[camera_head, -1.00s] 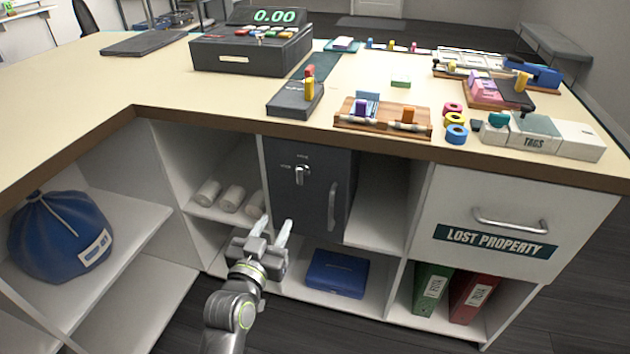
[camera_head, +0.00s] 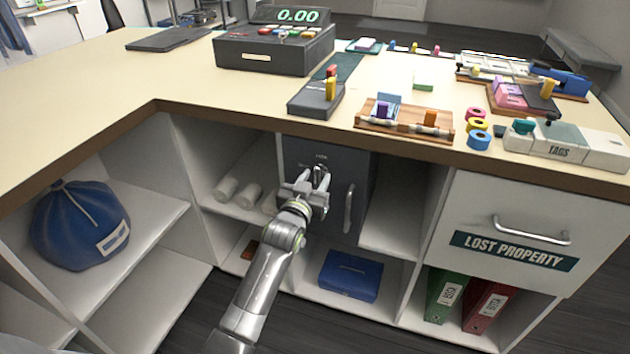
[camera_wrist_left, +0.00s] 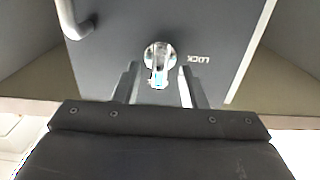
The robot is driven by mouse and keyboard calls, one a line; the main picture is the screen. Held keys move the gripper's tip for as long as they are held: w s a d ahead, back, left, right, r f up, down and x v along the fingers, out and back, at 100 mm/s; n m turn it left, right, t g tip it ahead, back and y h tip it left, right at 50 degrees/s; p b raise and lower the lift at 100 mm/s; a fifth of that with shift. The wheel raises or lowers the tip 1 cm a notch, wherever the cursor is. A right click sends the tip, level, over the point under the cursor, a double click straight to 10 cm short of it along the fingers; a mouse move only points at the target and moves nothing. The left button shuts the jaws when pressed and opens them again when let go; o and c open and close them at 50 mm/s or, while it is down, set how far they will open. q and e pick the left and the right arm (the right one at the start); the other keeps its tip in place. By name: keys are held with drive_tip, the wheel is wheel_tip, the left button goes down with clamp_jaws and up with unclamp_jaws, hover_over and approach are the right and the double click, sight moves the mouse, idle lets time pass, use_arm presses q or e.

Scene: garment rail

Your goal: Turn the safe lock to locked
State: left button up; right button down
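The dark grey safe (camera_head: 335,217) sits under the counter with its door shut and a vertical handle (camera_head: 348,208) on the right of the door. Its silver lock knob (camera_head: 320,170) is near the top of the door, partly hidden by my gripper in the head view. My left gripper (camera_head: 311,182) is in front of the knob. In the left wrist view the knob (camera_wrist_left: 159,58) shows between the two finger tips (camera_wrist_left: 158,80), which stand apart with a gap on each side. A "LOCK" mark is beside the knob. My right gripper is not in view.
The counter edge (camera_head: 230,124) overhangs above the safe. White rolls (camera_head: 245,193) lie on the shelf to the left, and a blue box (camera_head: 350,275) lies on the shelf below. An open shelf compartment (camera_head: 395,215) is to the right.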

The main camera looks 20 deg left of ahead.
use_arm(q)
drive_tip(key=shift+w, duration=0.25)
clamp_jaws()
